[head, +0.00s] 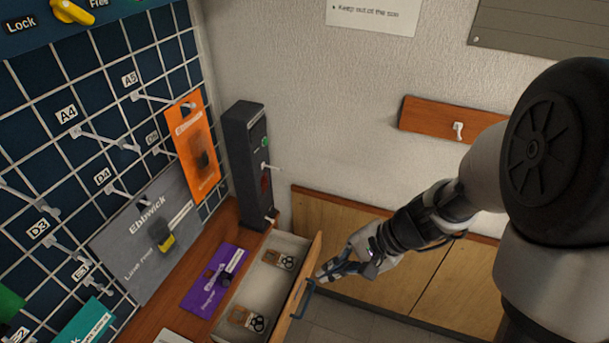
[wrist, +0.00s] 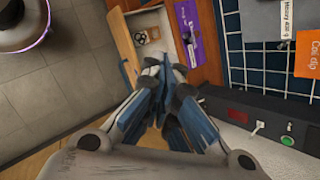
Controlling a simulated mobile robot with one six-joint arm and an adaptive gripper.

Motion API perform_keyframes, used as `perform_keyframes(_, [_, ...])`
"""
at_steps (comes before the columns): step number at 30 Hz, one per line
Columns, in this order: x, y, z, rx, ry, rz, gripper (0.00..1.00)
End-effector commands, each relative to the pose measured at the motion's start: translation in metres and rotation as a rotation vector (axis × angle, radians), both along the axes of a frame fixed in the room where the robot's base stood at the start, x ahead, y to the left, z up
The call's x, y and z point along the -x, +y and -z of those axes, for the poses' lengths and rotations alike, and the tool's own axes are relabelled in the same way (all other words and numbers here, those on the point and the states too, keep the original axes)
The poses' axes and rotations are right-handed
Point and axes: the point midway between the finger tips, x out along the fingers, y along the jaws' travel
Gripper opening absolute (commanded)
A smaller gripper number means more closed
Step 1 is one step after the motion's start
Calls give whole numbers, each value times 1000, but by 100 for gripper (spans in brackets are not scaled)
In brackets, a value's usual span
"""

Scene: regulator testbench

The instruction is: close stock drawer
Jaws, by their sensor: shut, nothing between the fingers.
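The stock drawer stands open, and its wooden front (head: 299,290) with a blue bar handle (head: 303,300) sticks out from the bench. Inside the pale drawer lie two small packets, one farther back (head: 279,260) and one nearer (head: 247,319). My gripper (head: 322,275) is shut and empty, its fingertips close to the outer side of the drawer front, beside the handle. I cannot tell whether they touch. In the wrist view my gripper (wrist: 168,72) covers part of the drawer (wrist: 151,20), and the drawer front (wrist: 123,40) shows to its left.
A purple card (head: 215,279) lies on the bench beside the drawer. A dark switch box (head: 245,165) stands at the bench's back end. A grid panel with hooks and hanging packs, one orange (head: 193,148), rises at left. Wooden cabinet doors (head: 355,250) stand behind my gripper.

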Motion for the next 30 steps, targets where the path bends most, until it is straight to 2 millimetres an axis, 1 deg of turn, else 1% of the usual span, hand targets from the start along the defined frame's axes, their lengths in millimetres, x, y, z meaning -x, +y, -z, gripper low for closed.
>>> perform_keyframes(1, [-8, -1, 25, -43, 64, 77, 0])
perform_keyframes(2, [-14, -1, 38, -66, 92, 122, 0])
perform_keyframes(3, [-21, -2, 56, -94, 131, 184, 0])
perform_keyframes(5, [-30, -5, 85, -131, 189, 280, 0])
perform_keyframes(6, [-34, -7, 105, -153, 229, 345, 0])
perform_keyframes(7, [-36, -9, 121, -167, 256, 394, 0])
perform_keyframes(10, [-39, -16, 173, -204, 348, 551, 0])
perform_keyframes(12, [-36, -21, 206, -218, 405, 650, 0])
perform_keyframes(15, [-28, -27, 245, -227, 468, 762, 0])
perform_keyframes(18, [-21, -31, 271, -229, 511, 838, 0])
perform_keyframes(21, [-16, -33, 286, -229, 532, 879, 0])
perform_keyframes(23, [-16, -32, 291, -229, 537, 888, 0])
perform_keyframes(26, [-17, -26, 299, -227, 539, 891, 0])
perform_keyframes(30, [-22, -9, 317, -226, 540, 886, 0])
